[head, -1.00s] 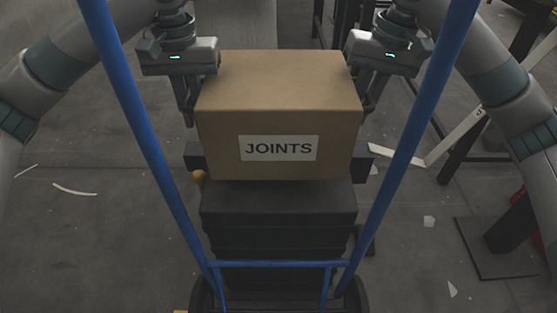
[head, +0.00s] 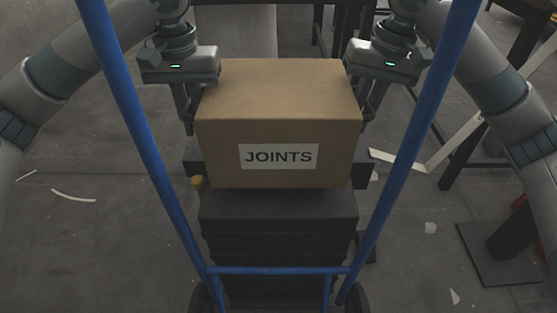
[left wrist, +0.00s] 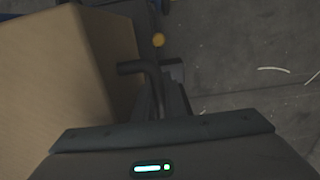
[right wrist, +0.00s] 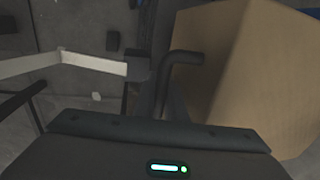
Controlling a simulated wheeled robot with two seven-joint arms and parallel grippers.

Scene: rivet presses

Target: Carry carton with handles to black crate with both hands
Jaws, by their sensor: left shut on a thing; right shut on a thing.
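A brown carton labelled JOINTS (head: 278,95) is held level between my two grippers in the head view. It also shows in the left wrist view (left wrist: 60,80) and the right wrist view (right wrist: 262,75). My left gripper (head: 188,125) is shut on the handle at its left side; a dark bent handle (left wrist: 145,70) shows in the left wrist view. My right gripper (head: 368,118) is shut on the other handle (right wrist: 183,58). The black crate (head: 278,220) is below the carton, in a dark stack. Whether the carton touches it is hidden.
A blue tubular frame (head: 130,110) rises on both sides in front of me, joined by a low crossbar (head: 280,270). A yellow knob (head: 197,181) is left of the stack. Dark metal legs and a plate (head: 500,260) stand on the right. Floor at left is mostly clear.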

